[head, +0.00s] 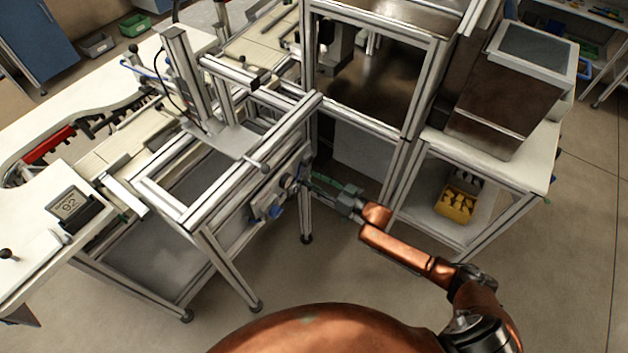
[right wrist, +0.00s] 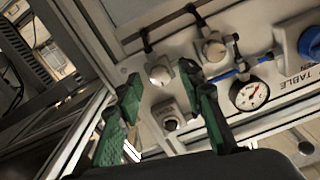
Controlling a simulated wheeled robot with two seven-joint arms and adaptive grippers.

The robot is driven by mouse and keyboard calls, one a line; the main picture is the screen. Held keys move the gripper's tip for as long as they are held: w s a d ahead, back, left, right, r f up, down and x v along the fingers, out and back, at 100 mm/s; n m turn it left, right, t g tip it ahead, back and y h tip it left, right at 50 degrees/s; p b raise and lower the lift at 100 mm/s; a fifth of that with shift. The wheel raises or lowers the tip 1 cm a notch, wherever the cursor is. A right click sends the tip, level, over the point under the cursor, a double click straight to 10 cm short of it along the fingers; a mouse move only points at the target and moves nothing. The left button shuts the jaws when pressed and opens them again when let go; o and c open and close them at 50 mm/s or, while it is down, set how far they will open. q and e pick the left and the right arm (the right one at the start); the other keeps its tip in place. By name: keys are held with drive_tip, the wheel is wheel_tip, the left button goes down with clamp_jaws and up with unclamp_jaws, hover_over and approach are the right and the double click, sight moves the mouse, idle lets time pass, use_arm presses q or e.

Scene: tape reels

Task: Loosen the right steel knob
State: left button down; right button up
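The panel (head: 272,190) with knobs is on the front of the aluminium frame in the head view. In the right wrist view, turned about relative to the head view, it carries two small steel knobs. One steel knob (right wrist: 160,73) appears between my right fingertips, with a gap on both sides; the other steel knob (right wrist: 213,48) is beyond the finger at picture right. The first seems to be the right one as seen from the head. My right gripper (head: 322,183) is open with green finger pads, also in the wrist view (right wrist: 159,84). Contact is not visible. My left gripper is out of view.
A pressure gauge (right wrist: 250,95), blue tubing and a blue knob (right wrist: 311,42) are at picture right. A frame post (head: 309,140) stands close to my right gripper. Open floor lies in front.

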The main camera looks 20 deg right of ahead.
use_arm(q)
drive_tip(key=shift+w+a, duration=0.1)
use_arm(e)
clamp_jaws()
idle(0.3)
drive_tip(key=shift+d+n, duration=0.1)
drive_tip(key=shift+n, duration=0.3)
drive_tip(key=n, duration=0.7)
drive_tip(key=shift+f, duration=0.1)
drive_tip(key=n, duration=0.5)
drive_tip(key=shift+b, duration=0.3)
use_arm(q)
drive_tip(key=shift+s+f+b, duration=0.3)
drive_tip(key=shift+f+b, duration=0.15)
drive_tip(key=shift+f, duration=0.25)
use_arm(e)
drive_tip(key=shift+n, duration=1.8)
